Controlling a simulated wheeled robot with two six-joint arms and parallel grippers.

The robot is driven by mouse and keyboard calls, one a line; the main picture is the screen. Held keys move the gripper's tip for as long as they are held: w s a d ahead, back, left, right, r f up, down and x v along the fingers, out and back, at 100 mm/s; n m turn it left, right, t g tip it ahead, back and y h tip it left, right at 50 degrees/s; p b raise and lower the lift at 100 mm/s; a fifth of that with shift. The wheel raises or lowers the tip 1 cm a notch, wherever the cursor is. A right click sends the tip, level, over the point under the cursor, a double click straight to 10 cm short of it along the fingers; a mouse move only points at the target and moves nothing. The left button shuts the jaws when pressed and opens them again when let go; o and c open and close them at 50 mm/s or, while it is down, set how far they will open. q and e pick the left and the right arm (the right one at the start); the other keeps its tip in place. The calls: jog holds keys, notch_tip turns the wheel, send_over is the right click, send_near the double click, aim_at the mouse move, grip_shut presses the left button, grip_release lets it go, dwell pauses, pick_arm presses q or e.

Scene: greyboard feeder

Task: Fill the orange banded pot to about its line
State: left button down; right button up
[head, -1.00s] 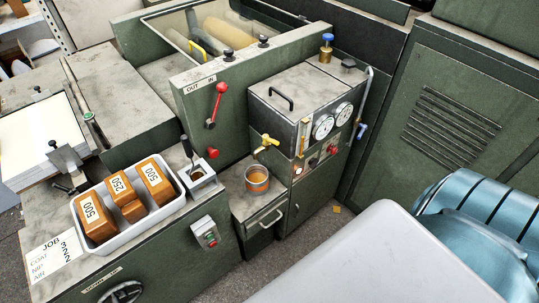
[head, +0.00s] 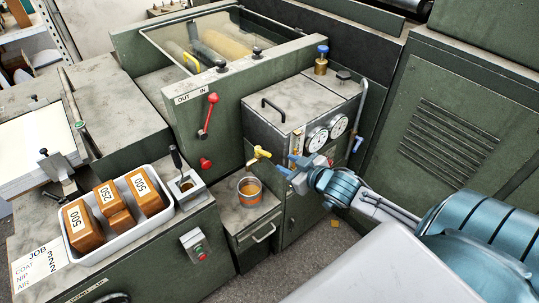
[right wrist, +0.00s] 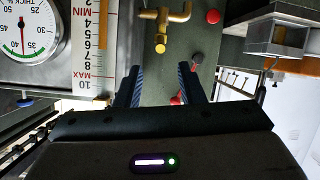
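The tap belongs to the grey-topped tank cabinet (head: 290,104) and also shows in the right wrist view (right wrist: 162,28). My right gripper (head: 287,165) is just right of the tap, apart from it in view. In the right wrist view my right gripper (right wrist: 160,84) has its two blue fingers spread, with nothing between them. My left gripper is out of view.
Two round gauges (head: 317,139) are on the cabinet front; a MIN/MAX scale (right wrist: 88,45) shows in the wrist view. A white tray (head: 122,232) with labelled brown blocks sits left. A red lever (head: 208,115) is on the machine panel. A pale grey surface (head: 390,260) fills the lower right.

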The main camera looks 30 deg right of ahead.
aim_at(268, 155)
jog(key=x, duration=1)
jog(key=shift+w+f, duration=0.15)
jog(key=shift+w, duration=0.15)
grip_shut()
